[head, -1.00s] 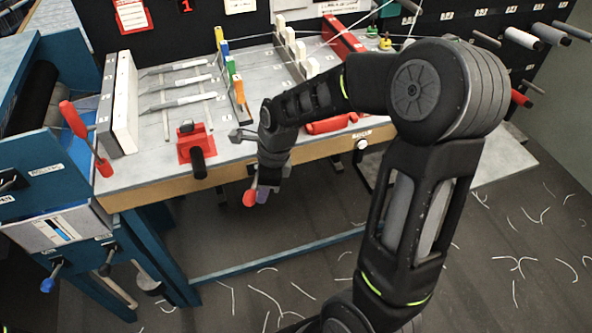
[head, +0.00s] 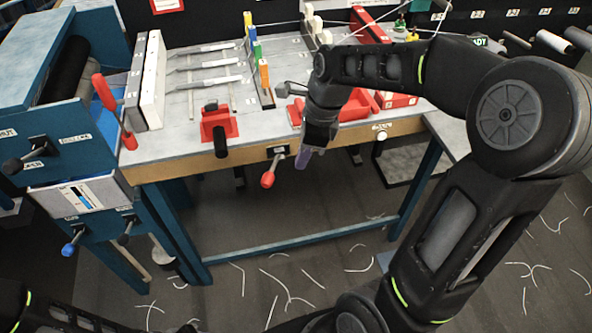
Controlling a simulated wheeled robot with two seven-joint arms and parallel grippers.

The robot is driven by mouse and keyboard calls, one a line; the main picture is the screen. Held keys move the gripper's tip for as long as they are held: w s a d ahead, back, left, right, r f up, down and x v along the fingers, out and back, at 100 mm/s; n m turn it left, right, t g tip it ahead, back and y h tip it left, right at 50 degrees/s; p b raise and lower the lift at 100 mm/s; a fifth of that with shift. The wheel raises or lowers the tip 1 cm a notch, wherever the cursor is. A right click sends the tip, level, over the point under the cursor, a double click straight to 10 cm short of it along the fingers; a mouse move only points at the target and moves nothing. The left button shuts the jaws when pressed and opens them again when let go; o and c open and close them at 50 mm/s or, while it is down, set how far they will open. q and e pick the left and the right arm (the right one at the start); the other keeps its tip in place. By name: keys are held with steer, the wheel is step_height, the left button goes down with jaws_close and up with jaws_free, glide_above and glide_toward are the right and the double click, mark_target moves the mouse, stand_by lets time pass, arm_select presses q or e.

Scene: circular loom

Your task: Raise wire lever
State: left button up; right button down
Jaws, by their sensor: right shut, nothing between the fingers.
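A small lever with a red knob (head: 268,179) hangs down and slightly left from a dark labelled plate (head: 277,152) on the table's front edge. Its label is too small to read, so I cannot tell whether it says wire. My right gripper (head: 303,160) points down just in front of the table edge, right of the red knob and apart from it. Its purple-tipped fingers are shut and empty. My left arm shows only at the lower left corner, and its gripper is outside the picture.
A taller red-handled lever (head: 103,92) stands by the blue frame (head: 75,150) at left. A red clamp with a black handle (head: 218,130) sits near the table's front edge. A red tray (head: 354,107) lies behind my right forearm. Space under the table is open.

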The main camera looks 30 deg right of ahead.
steer(key=shift+v, duration=1.25)
steer(key=shift+s, duration=0.15)
steer(key=a+f+n, duration=0.6)
steer(key=f, duration=0.5)
steer(key=a+f+n, duration=0.5)
steer(key=a+f, duration=0.1)
steer(key=f, duration=0.4)
steer(key=s+a+f+n+g+y, duration=0.1)
steer(key=s+a+f+n+y, duration=0.1)
steer(key=s+a+f+n, duration=0.9)
steer(key=s+f+n, duration=0.1)
steer(key=s+f, duration=0.1)
steer(key=s, duration=0.1)
steer(key=shift+a+f, duration=0.35)
steer(key=shift+a, duration=0.05)
